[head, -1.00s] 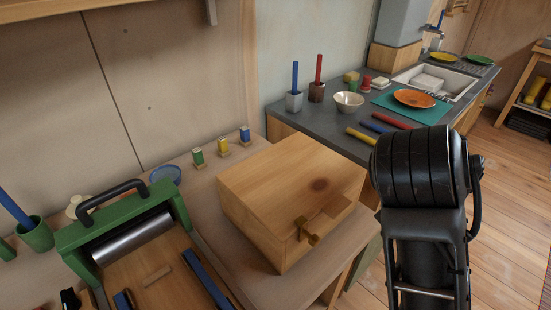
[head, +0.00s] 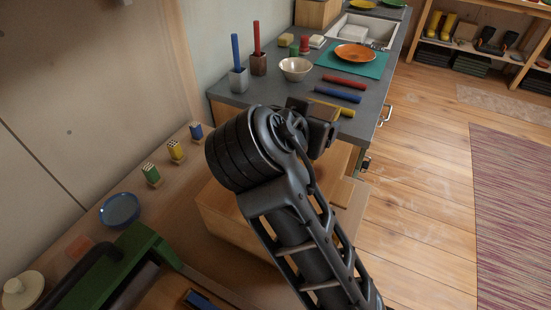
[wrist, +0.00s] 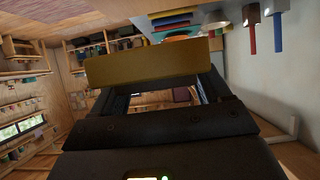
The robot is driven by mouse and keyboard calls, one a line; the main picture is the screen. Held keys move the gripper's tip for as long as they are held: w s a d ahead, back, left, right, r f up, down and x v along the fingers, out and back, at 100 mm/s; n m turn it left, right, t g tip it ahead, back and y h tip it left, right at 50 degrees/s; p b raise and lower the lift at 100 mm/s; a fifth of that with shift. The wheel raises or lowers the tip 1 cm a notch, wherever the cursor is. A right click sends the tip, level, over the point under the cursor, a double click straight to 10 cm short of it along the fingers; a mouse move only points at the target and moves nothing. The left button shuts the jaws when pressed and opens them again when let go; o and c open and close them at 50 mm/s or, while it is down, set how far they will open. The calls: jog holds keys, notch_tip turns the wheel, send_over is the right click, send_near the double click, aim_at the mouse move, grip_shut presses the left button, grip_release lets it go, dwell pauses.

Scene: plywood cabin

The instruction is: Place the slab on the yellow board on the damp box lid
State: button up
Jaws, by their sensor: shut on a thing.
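My gripper (head: 314,118) is shut on a tan-brown slab (wrist: 145,66), which spans across the fingers in the wrist view. In the head view only a small brown part of the slab (head: 324,111) shows at the jaws. The wooden box (head: 222,217) stands on the bench below, its lid largely hidden by my arm. In the head view the gripper and slab appear above the box's far side, near the counter edge. A gap between slab and lid cannot be measured. I cannot make out a yellow board.
The grey counter (head: 270,98) behind holds a bowl (head: 295,69), two brush cups and several coloured rods near its edge. A green press (head: 125,270), a blue dish (head: 119,210) and small coloured blocks stand left of the box. Open floor (head: 420,210) lies right.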

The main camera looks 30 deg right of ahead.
jog(key=a+f, duration=0.1)
jog(key=a, duration=0.1)
jog(key=a+f, duration=0.2)
jog(key=a, duration=0.1)
jog(key=shift+w+a+f+p, duration=0.1)
jog(key=shift+a+f+p, duration=0.1)
jog(key=shift+a+p, duration=0.15)
jog(key=shift+f+p, duration=0.3)
jog(key=shift+f, duration=1.7)
jog(key=shift+f, duration=0.1)
jog(key=o, duration=1.2)
jog(key=shift+o, duration=0.2)
jog(key=b+v, duration=0.2)
jog(key=v, duration=1)
